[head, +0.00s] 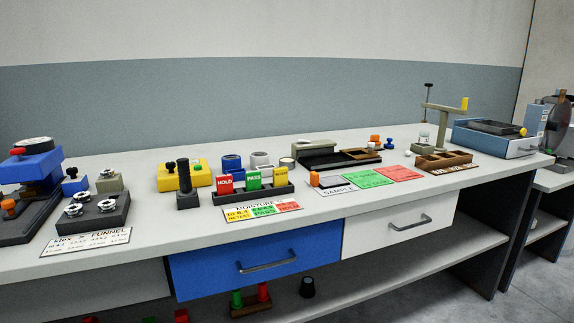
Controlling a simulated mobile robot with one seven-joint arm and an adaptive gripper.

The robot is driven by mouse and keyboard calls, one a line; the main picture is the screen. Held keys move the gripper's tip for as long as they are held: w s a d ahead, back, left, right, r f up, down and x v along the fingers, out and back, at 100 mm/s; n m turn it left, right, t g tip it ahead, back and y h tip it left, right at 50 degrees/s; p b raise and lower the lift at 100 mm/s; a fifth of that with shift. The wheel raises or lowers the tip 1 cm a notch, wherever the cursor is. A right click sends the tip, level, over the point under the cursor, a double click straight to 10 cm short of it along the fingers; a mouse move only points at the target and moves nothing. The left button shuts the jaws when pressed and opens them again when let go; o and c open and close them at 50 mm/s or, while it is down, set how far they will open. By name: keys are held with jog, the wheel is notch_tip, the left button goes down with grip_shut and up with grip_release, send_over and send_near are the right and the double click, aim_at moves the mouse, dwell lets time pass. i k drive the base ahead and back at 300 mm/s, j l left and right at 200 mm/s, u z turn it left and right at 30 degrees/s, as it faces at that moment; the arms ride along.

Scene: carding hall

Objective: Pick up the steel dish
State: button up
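I cannot single out the steel dish with certainty in the head view. A small grey round piece (260,159) stands at the back of the bench's middle, beside a blue round piece (232,163) and a pale ring-like piece (287,164). Several shiny metal pieces sit on a dark block (98,222) at the left, and another sits on an olive block (109,183). At this size I cannot tell whether any of these is the dish. My gripper is not in view.
The pale bench top (337,209) is crowded. A blue press-like device (30,176) stands left, a rack of coloured cards (254,193) in the middle, a wooden tray (444,161) and blue scale-like box (492,139) right. A blue drawer (255,262) and white drawer (395,233) are closed.

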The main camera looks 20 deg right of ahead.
aim_at(289, 163)
jog(key=i+l+z, duration=0.35)
jog(key=l, duration=0.25)
jog(key=i+l+z, duration=0.35)
jog(key=l, duration=0.25)
jog(key=i+l+z, duration=0.35)
jog(key=k+l, duration=0.05)
jog(key=l, duration=0.1)
